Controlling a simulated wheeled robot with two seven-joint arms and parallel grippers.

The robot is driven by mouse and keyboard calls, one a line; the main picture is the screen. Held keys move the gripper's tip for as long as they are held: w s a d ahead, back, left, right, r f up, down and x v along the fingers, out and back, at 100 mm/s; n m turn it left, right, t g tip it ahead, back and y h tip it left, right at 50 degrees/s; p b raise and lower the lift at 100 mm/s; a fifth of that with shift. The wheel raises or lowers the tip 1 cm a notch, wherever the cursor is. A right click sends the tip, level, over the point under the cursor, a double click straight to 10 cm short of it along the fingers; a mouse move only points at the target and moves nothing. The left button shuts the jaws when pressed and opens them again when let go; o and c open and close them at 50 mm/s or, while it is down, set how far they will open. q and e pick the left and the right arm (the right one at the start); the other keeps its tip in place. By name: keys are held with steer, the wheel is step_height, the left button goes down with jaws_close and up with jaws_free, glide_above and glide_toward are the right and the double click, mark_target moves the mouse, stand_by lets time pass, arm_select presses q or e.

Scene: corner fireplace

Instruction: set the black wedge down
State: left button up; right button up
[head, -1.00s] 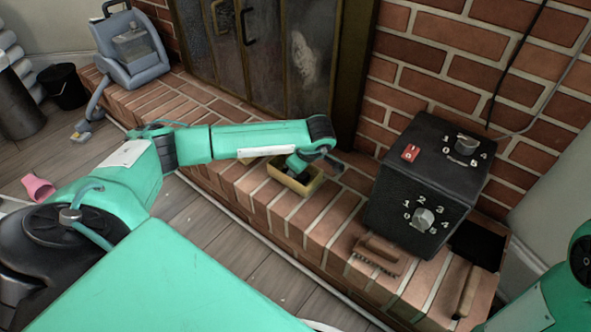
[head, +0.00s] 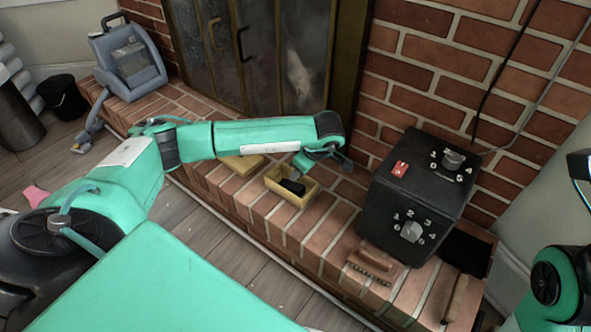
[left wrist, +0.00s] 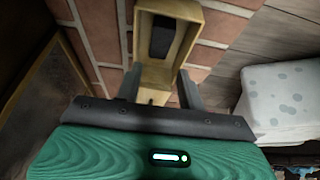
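The black wedge (head: 292,187) lies inside a small open yellow box (head: 308,196) on the brick hearth. The left wrist view also shows the dark wedge (left wrist: 162,36) against the inside of the box (left wrist: 188,36). My left gripper (left wrist: 159,88) is open, its two fingers apart with no wedge between them. It hovers close to the box, and the wedge lies beyond the fingertips. In the head view my left wrist partly hides the gripper. Part of my right arm shows at the right edge, but its gripper is not in view.
A flat yellow piece (head: 241,164) lies left of the box. A black box with dials (head: 417,198) stands to the right, with a brown brush (head: 372,264) before it. A blue-grey machine (head: 128,65) stands at the far left of the brick hearth (head: 235,192).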

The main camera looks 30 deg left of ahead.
arm_select(q)
steer(key=shift+p+v, duration=0.55)
steer(key=shift+v, duration=1.15)
steer(key=shift+f, duration=0.1)
